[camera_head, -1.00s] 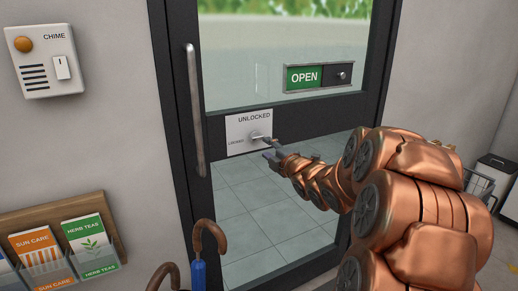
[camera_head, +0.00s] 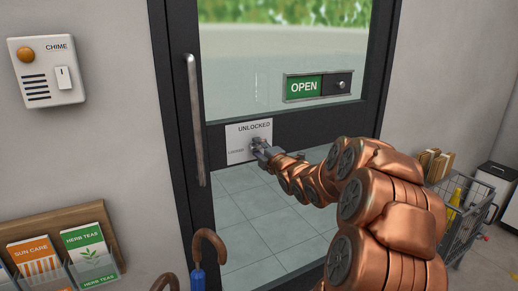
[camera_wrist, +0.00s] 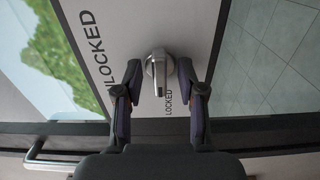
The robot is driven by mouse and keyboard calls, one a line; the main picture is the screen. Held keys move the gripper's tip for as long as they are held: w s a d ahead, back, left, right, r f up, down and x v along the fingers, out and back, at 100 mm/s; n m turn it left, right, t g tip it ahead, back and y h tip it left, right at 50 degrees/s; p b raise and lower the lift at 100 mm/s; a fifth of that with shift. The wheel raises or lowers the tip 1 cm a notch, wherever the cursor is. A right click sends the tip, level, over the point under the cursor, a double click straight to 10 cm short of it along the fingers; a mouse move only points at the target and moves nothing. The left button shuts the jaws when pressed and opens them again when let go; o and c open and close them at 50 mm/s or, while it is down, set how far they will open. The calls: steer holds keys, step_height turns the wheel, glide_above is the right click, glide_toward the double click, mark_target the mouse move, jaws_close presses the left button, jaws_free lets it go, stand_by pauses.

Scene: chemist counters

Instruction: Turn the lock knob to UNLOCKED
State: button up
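The lock knob (camera_wrist: 158,72) is a grey metal lever on a white plate (camera_head: 236,150) on the door's dark middle rail. The plate reads UNLOCKED along the top and LOCKED at the left in the head view. In the wrist view, which is turned sideways, the knob's handle points at the LOCKED word. My gripper (camera_wrist: 159,70) is open, with one finger on each side of the knob and a small gap on both sides. In the head view, my gripper (camera_head: 261,149) is at the plate and hides much of the knob.
A vertical door handle (camera_head: 195,120) is left of the plate. An OPEN slider sign (camera_head: 318,86) is above right. A chime box (camera_head: 47,71) and leaflet rack (camera_head: 60,235) are on the left wall. An umbrella (camera_head: 208,245) stands below, and a wire cart (camera_head: 465,215) is right.

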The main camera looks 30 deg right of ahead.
jaws_close()
stand_by(0.4)
steer(key=shift+m, duration=0.3)
steer(key=m, duration=0.3)
steer(key=shift+p, duration=0.35)
steer(key=m+p, duration=0.1)
steer(key=m, duration=0.4)
steer(key=m+p, duration=0.2)
steer(key=m, duration=0.2)
steer(key=m+p, duration=0.1)
steer(key=m, duration=0.4)
steer(key=shift+p, duration=0.35)
steer(key=shift+m, duration=0.3)
